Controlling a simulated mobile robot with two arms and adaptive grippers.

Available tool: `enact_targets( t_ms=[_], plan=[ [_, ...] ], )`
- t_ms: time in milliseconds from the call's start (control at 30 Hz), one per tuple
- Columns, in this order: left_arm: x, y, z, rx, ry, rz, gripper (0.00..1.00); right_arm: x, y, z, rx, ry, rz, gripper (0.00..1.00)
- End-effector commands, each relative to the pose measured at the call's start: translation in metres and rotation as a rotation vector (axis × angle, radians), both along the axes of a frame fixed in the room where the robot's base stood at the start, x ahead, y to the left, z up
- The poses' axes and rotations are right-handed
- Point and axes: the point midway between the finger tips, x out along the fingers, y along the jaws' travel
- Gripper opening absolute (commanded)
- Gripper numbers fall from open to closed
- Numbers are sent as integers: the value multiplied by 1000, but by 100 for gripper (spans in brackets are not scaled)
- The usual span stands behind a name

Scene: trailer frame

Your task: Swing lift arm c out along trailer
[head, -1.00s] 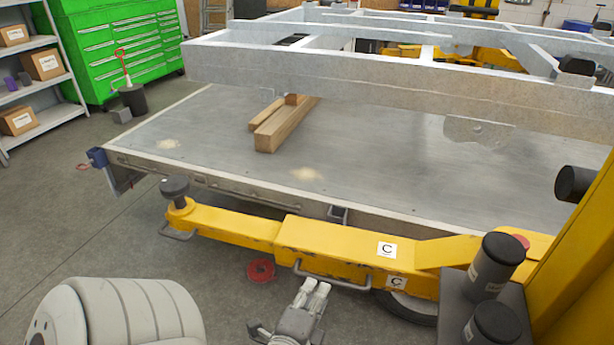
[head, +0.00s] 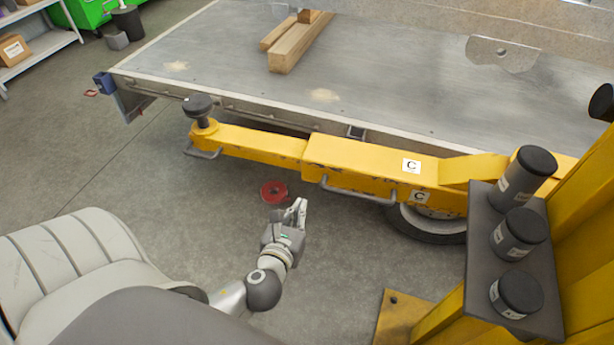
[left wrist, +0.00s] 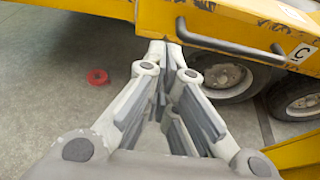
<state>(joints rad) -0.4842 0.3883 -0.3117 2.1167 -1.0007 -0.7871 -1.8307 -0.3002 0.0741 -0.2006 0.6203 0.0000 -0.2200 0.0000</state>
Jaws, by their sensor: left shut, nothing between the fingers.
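Lift arm C (head: 375,160) is a yellow beam with C labels, lying along the side of the trailer (head: 400,105). A black pad (head: 198,106) stands at its left end. The long handle also shows in the left wrist view (left wrist: 222,47). My left gripper (head: 299,208) is shut and empty, just below the left end of the long handle. In the left wrist view its fingertips appear near that handle's left end; whether they touch it I cannot tell. My right gripper is out of view.
A yellow lift post (head: 575,240) with a shelf of black cylindrical adapters (head: 520,235) stands at the right. A red disc (head: 273,191) lies on the floor beneath the arm. Trailer wheels (head: 430,222) sit behind the arm.

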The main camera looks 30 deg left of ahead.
Motion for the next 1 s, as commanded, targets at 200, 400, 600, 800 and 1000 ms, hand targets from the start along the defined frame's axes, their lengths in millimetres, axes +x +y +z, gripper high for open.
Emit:
enact_targets(
  t_ms=[200,400,600,800,1000],
  plan=[
    [41,13,-11,-1,-3,2,0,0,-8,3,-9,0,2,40],
    [76,24,-22,-3,-3,2,0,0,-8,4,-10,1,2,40],
    [99,30,-22,-5,-3,1,0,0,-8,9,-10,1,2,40],
    [108,33,-23,-4,-1,0,0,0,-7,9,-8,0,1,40],
    [108,33,-23,-5,-1,1,0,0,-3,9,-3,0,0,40]
  ],
)
